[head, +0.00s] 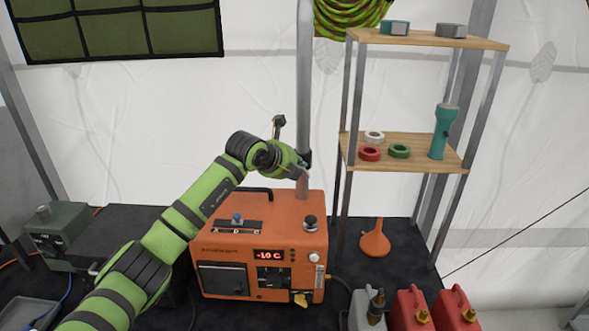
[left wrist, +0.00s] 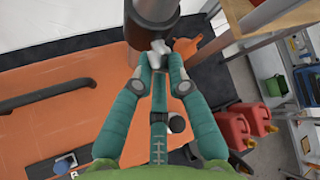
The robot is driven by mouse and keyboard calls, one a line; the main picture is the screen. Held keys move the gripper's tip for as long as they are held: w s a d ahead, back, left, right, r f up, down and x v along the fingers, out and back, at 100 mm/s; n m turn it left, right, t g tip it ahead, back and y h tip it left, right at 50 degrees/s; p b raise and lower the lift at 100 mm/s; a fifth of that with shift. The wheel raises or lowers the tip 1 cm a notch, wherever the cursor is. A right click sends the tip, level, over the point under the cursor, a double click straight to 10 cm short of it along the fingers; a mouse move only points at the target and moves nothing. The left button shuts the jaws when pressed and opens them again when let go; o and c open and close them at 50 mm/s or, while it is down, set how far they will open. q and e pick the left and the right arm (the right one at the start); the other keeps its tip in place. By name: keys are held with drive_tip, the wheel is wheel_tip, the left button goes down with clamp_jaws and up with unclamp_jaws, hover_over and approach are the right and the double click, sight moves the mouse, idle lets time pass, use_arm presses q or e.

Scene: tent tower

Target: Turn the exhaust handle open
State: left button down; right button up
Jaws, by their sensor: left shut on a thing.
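The grey exhaust pipe (head: 304,70) rises upright from the top of the orange heater (head: 262,235), with a dark collar beside my gripper. In the head view my left gripper (head: 303,171) is at the pipe, just above the heater's top. In the left wrist view the gripper's teal fingers (left wrist: 160,68) are closed around the small grey exhaust handle (left wrist: 158,46) beside the pipe's dark collar. Most of the handle is hidden by the fingers. The heater's orange top also shows in the left wrist view (left wrist: 70,85). My right gripper is in neither view.
A shelf (head: 425,143) with tape rolls and a teal flashlight (head: 443,132) stands right of the pipe. An orange funnel (head: 375,241) and red canisters (head: 410,312) are at the right. A green box (head: 62,235) is at the left.

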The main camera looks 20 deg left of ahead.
use_arm(q)
drive_tip(key=m+g+y+b, duration=0.1)
drive_tip(key=y+b, duration=0.1)
drive_tip(key=d+m+g+y+b, duration=0.1)
drive_tip(key=m+y+b, duration=0.1)
drive_tip(key=y, duration=0.1)
drive_tip(key=shift+d, duration=0.1)
idle(0.3)
drive_tip(key=shift+f, duration=0.2)
idle(0.3)
drive_tip(key=c, duration=1.2)
unclamp_jaws()
drive_tip(key=shift+r, duration=0.1)
drive_tip(key=shift+c, duration=0.2)
drive_tip(key=shift+w, duration=0.2)
drive_tip(key=v, duration=1.2)
